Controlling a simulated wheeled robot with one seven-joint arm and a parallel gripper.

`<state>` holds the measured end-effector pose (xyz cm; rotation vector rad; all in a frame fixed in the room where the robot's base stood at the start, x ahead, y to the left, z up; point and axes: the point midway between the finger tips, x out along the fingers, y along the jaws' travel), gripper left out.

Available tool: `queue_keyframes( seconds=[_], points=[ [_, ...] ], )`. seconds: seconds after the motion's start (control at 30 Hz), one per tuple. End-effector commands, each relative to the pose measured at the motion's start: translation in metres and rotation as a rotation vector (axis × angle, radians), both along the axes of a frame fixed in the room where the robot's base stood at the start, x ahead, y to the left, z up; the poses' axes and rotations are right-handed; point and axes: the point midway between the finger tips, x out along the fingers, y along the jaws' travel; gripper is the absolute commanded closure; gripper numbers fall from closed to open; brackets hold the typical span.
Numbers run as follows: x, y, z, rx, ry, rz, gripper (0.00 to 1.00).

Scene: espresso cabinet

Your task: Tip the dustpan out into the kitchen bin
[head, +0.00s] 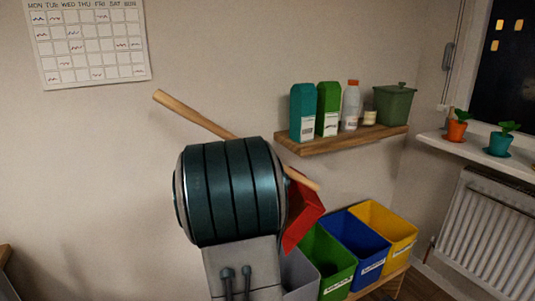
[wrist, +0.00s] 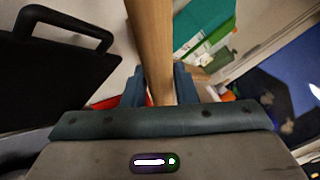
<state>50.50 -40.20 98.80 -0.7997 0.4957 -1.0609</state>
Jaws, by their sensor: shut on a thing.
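The red dustpan (head: 305,212) shows in the head view just right of my arm, steeply tilted, above the near end of the bin row. Part of it is hidden behind my arm. A long wooden handle (head: 195,114) runs slantwise behind my arm and comes out at the dustpan's upper edge. In the wrist view my gripper (wrist: 158,88) is shut on this wooden handle (wrist: 151,40), with a little red showing behind it. Grey, green (head: 329,262), blue (head: 357,243) and yellow (head: 387,228) open bins stand in a row. Their labels are unreadable, and whether anything lies in the dustpan is hidden.
A wall shelf (head: 345,140) with cartons, a bottle and a green pot is above the bins. A radiator (head: 487,235) and a sill with small plants are at the right. A dark panel with a black handle (wrist: 62,25) is close by in the wrist view.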

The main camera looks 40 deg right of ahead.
Motion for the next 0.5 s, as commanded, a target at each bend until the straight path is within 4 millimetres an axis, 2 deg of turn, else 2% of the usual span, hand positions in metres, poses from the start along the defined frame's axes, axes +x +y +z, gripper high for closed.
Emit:
queue_keyframes(
  seconds=[0.5],
  points=[
    [0.019, 0.025, -0.022, -0.094, 0.068, 0.001, 1.0]
  ],
)
